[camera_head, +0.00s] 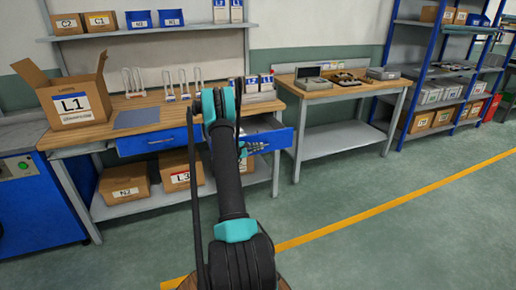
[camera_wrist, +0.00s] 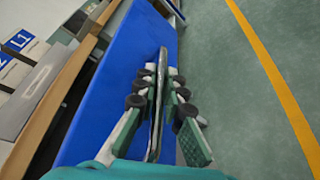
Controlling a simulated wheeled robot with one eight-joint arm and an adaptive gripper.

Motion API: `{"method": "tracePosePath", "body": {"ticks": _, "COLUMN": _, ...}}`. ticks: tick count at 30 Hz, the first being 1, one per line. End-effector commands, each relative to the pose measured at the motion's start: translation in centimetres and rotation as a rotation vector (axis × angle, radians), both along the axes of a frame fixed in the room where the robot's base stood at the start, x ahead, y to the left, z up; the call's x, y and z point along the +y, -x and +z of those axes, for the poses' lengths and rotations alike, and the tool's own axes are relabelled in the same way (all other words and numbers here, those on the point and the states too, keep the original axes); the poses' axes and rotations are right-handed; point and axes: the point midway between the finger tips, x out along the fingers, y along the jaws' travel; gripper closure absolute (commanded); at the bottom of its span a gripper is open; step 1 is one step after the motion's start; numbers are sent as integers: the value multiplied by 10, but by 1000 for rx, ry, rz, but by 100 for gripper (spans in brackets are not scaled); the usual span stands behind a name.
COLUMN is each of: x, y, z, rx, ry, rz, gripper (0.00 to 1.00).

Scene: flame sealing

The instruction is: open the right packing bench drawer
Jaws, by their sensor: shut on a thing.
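The right packing bench drawer has a blue front (camera_head: 278,141) that stands out from the bench, with a strip of its grey inside showing behind it. My gripper (camera_wrist: 165,85) is shut on the metal drawer handle (camera_wrist: 157,115), one finger on each side of the bar. In the head view my gripper (camera_head: 245,150) is partly hidden behind my arm at the drawer's left side.
The left blue drawer (camera_head: 158,142) is flush with the bench. On the bench top (camera_head: 205,103) are an open carton (camera_head: 75,102), glassware racks (camera_head: 182,82) and small boxes (camera_head: 260,84). Cartons (camera_head: 124,181) sit on the lower shelf. A side table (camera_head: 340,92) stands right; the floor in front is clear.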

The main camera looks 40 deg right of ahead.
Motion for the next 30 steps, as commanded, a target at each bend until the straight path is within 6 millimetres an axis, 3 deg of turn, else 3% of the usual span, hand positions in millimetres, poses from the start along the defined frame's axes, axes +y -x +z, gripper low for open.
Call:
{"method": "tracePosePath", "body": {"ticks": 2, "x": 1, "y": -1, "z": -1, "rx": 0, "ry": -2, "rz": 2, "gripper": 100}}
{"method": "tracePosePath", "body": {"ticks": 3, "x": 1, "y": -1, "z": -1, "rx": 0, "ry": -2, "rz": 2, "gripper": 88}}
{"method": "tracePosePath", "body": {"ticks": 8, "x": 1, "y": -1, "z": 0, "rx": 0, "ry": -1, "rz": 2, "gripper": 69}}
{"method": "tracePosePath", "body": {"ticks": 20, "x": 8, "y": 0, "z": 2, "rx": 0, "ry": 0, "rz": 2, "gripper": 69}}
{"method": "tracePosePath", "body": {"ticks": 30, "x": 71, "y": 5, "z": 15, "rx": 0, "ry": -1, "rz": 4, "gripper": 69}}
